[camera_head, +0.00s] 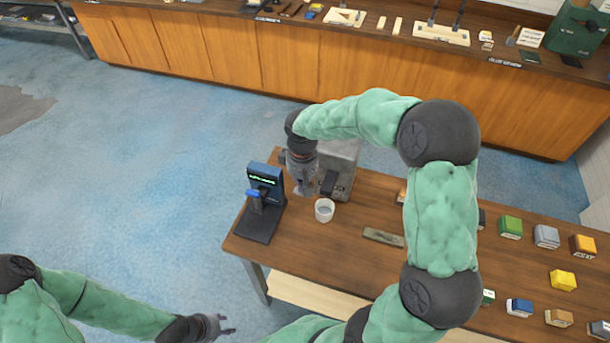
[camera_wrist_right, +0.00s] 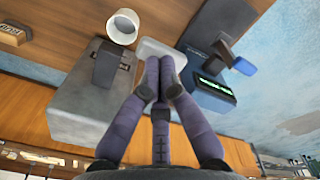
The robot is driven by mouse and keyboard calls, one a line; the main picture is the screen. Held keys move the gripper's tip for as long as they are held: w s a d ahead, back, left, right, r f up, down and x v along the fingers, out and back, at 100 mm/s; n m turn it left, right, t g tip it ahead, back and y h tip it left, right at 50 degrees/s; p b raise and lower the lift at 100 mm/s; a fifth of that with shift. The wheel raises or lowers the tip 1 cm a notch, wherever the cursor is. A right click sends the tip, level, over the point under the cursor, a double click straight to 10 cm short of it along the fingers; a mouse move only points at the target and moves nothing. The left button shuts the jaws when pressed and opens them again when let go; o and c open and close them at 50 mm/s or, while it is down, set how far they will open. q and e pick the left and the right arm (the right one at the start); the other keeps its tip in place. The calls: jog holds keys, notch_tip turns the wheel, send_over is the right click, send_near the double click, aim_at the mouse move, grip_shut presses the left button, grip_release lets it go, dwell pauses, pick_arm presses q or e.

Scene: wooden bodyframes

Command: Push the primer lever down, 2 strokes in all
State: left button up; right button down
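A black stand (camera_head: 260,222) with a blue-handled lever (camera_head: 253,193) and a lit green display is at the table's left end. The lever also shows in the right wrist view (camera_wrist_right: 243,66); its handle sticks out from the stand. A grey machine (camera_head: 342,160) with a dark projecting part (camera_head: 329,182) stands to its right. My right gripper (camera_head: 305,192) points down between the two, fingers together, also in the wrist view (camera_wrist_right: 158,65). A pale piece (camera_wrist_right: 162,47) lies beyond its tips; contact is unclear. My left gripper (camera_head: 229,325) is open and empty, low and away from the table.
A white cup (camera_head: 324,210) stands in front of the grey machine. A flat greenish bar (camera_head: 383,237) lies on the wooden table (camera_head: 345,255). Several small coloured boxes fill the table's right side. A long counter (camera_head: 250,58) runs along the back.

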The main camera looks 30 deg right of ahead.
jog(key=shift+r+p, duration=1.15)
jog(key=shift+r, duration=0.8)
notch_tip(320, 180, up, 5)
jog(key=p, duration=0.3)
